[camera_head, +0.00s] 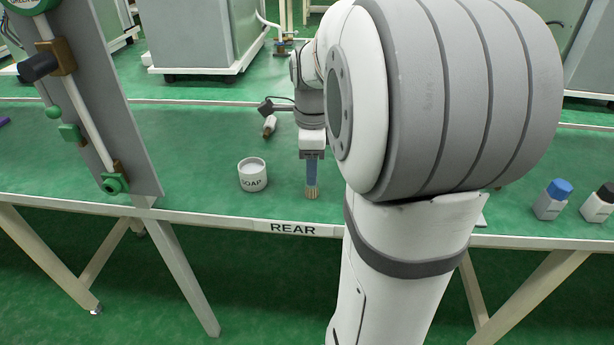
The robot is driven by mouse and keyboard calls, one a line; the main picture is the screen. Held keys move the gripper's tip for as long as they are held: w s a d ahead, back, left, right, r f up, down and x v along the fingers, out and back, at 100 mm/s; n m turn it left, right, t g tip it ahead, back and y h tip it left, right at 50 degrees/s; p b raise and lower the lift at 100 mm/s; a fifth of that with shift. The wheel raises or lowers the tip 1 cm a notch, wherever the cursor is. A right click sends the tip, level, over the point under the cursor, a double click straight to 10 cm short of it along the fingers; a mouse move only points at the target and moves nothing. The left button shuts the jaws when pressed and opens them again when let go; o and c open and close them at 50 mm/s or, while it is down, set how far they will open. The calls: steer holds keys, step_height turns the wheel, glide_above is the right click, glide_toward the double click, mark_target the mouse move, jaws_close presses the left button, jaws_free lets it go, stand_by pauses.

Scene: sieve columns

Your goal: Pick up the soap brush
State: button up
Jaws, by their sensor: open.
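My gripper (311,153) is open and points down at the far end of the blue handle. The fingertips are small in this view, and I cannot tell whether they touch the handle. The far end of the handle is hidden by the gripper. A white cup (252,174) marked SOAP stands to the left of the brush.
A small brown and white bottle-like object (269,126) lies behind the cup. A grey panel (110,110) with a pipe and green valves stands at left. Bottles with a blue cap (552,200) and a black cap (598,204) stand at right. My arm hides the table's middle right.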

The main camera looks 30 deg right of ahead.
steer(key=shift+r, duration=0.1)
steer(key=shift+c, duration=0.3)
jaws_close()
